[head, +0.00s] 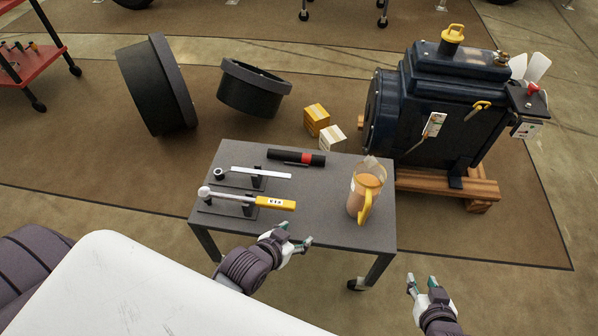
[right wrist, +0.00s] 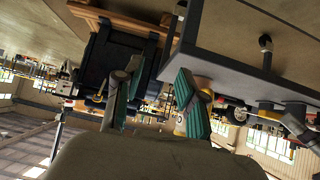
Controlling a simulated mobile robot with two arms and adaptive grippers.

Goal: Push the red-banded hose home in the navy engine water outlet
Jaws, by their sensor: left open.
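The black hose with a red band (head: 297,157) lies on the far edge of the grey cart top (head: 325,200). The navy engine (head: 440,105) stands on a wooden pallet at the right; it also shows dark in the right wrist view (right wrist: 112,62). I cannot make out which fitting is its water outlet. My left gripper (head: 291,238) is open and empty at the cart's near edge, apart from the hose. My right gripper (head: 421,281) is open and empty, low to the right of the cart; its spread fingers show in the right wrist view (right wrist: 155,95).
On the cart are a yellow-handled tool (head: 270,203), a silver-handled tool (head: 260,172) and a clear jug of brown liquid (head: 366,190). Small boxes (head: 316,118) and large black rings (head: 157,85) lie on the floor behind.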

